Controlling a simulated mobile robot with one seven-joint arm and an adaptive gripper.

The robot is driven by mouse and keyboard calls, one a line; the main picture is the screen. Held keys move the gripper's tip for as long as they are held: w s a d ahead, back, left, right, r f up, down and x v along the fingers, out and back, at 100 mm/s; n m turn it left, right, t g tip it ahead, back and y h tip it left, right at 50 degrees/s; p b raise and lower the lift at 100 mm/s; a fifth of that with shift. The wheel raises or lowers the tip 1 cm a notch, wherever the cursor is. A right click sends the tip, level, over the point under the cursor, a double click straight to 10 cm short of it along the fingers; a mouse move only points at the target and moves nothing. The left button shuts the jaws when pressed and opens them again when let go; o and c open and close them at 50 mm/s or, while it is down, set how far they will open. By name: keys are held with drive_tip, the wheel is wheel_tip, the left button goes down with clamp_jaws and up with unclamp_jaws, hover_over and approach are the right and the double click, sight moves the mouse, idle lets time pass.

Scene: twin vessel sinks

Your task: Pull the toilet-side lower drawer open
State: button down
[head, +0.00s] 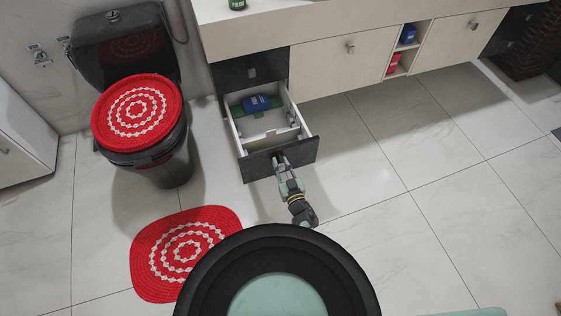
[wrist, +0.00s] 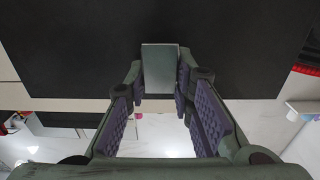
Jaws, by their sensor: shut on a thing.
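The toilet-side lower drawer (head: 280,160) is dark-fronted and stands well out from the vanity, below the dark upper drawer (head: 252,70), which is closed. A blue item (head: 256,102) and a green item lie inside it towards the back. My gripper (head: 279,160) is at the middle of the drawer front, shut on the drawer's handle. In the wrist view the grey square handle (wrist: 160,68) sits between my fingertips against the dark front (wrist: 240,45). The head view hides most of the handle behind my fingers.
A black toilet (head: 172,150) with a red patterned lid cover (head: 137,110) stands left of the drawer. A red mat (head: 185,250) lies on the floor at lower left. Pale cabinet doors (head: 335,65) and an open niche continue right. The tiled floor at right is clear.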

drive_tip(key=shift+s, duration=0.1)
idle(0.3)
drive_tip(key=c, duration=1.4)
unclamp_jaws()
drive_tip(key=shift+o, duration=0.2)
drive_tip(key=v, duration=0.7)
drive_tip(key=shift+s, duration=0.2)
drive_tip(key=shift+d+r, duration=0.1)
